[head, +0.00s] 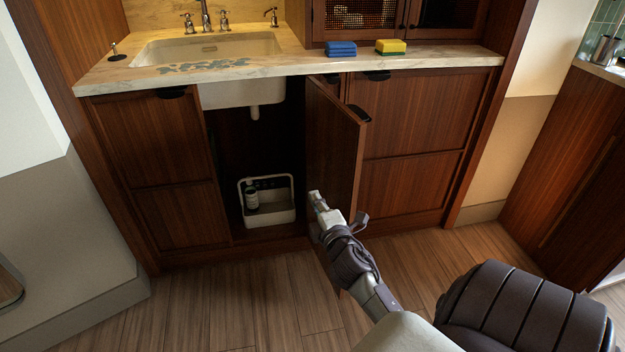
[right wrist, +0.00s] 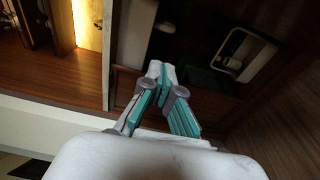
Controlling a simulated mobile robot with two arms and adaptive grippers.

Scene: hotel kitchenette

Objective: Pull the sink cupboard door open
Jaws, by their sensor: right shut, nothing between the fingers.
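The sink cupboard door (head: 333,140) is brown wood and stands swung well out from the cabinet, under the sink's right side. Its dark handle (head: 364,114) shows at the top of its free edge. The cupboard's dark interior (head: 228,150) is exposed to the left of the door. My right gripper (head: 315,197) is low in front of the door's inner face, away from the handle; I cannot tell whether it touches the door. In the right wrist view its fingertips (right wrist: 160,69) are together and empty. My left gripper is not in view.
A white caddy (head: 268,214) with a bottle (head: 251,195) stands inside the cupboard, below the sink basin (head: 240,93). Blue (head: 341,49) and yellow-green (head: 391,47) sponges lie on the marble counter (head: 440,57). Closed panels flank the opening. The wooden floor (head: 215,305) in front is clear.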

